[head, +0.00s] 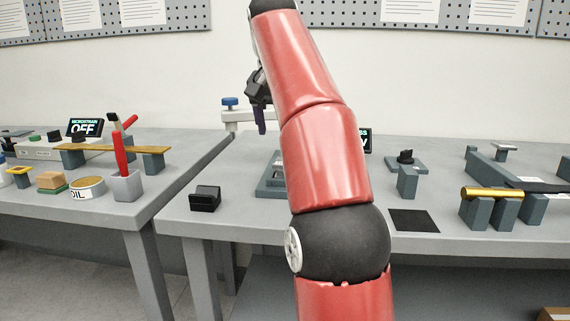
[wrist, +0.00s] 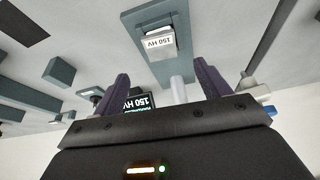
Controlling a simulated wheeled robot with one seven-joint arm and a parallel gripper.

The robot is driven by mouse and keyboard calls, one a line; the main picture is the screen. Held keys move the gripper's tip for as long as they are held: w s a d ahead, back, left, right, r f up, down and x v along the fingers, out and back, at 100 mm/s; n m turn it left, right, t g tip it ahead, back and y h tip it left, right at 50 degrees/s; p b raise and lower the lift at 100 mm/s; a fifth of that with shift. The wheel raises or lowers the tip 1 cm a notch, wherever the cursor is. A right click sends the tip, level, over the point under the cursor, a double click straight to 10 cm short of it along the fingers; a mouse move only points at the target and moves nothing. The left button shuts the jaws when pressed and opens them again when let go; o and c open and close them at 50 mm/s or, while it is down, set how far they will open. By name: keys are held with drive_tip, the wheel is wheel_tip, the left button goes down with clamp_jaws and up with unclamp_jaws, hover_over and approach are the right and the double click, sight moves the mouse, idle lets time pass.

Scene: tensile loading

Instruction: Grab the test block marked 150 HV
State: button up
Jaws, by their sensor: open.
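The test block marked 150 HV (wrist: 158,44) is a small light block in the wrist view, with its label upside down. It sits on a grey-blue stand (wrist: 146,20). My gripper (wrist: 162,82) has its two purple fingers spread apart, with the block beyond their tips and nothing between them. In the head view my gripper (head: 261,122) hangs above the right-hand table, pointing down. There the stand (head: 268,187) is partly hidden by my red arm, and I cannot make out the block's label.
A black box (head: 205,197) sits at the right table's front left. A dark mat (head: 413,220) and grey supports with a gold bar (head: 492,192) lie to the right. A blue-topped fixture (head: 230,108) stands behind.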

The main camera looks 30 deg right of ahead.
drive_tip(key=shift+x, duration=3.85)
drive_tip(key=shift+a, duration=0.15)
drive_tip(key=c, duration=1.3)
drive_tip(key=shift+r, duration=0.1)
